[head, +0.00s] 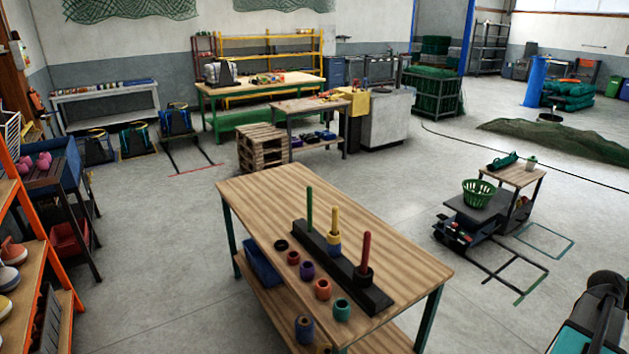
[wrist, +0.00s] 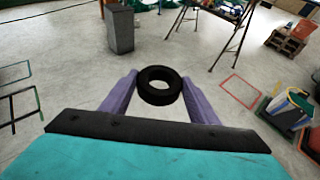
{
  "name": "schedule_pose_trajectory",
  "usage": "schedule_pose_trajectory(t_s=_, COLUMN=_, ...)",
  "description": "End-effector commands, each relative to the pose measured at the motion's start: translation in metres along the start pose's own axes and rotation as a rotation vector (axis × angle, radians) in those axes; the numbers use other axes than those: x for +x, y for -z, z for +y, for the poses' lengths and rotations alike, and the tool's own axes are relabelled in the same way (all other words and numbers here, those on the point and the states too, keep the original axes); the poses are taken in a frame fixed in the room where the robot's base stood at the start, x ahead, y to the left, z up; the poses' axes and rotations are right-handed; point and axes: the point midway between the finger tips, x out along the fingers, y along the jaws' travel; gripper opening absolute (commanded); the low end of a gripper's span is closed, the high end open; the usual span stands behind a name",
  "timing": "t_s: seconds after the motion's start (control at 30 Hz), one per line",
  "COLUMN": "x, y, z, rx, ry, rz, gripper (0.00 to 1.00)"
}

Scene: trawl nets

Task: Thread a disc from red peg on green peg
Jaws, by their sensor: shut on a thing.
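My gripper (wrist: 159,80) has two purple fingers, shut on a black disc (wrist: 160,100) held flat between the tips, its hole facing up. The head view shows a long black base (head: 325,255) on a wooden table, with three upright pegs. The green peg (head: 309,208) at the far end is bare. The pegs do not show in the wrist view.
A blue bin (head: 262,262) stands on the lower shelf. A cart (head: 475,215) stands right of the table, with open floor between.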

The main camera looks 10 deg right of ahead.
Motion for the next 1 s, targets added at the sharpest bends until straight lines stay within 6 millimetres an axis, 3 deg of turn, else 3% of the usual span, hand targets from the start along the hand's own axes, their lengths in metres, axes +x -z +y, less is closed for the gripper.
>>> schedule_pose_trajectory(t_s=0.7, x=0.033, y=0.081, z=0.001, rx=0.0, ry=-0.001, rz=0.0, gripper=0.3)
schedule_pose_trajectory(t_s=1.0, x=0.037, y=0.091, z=0.001, rx=0.0, ry=-0.001, rz=0.0, gripper=0.3)
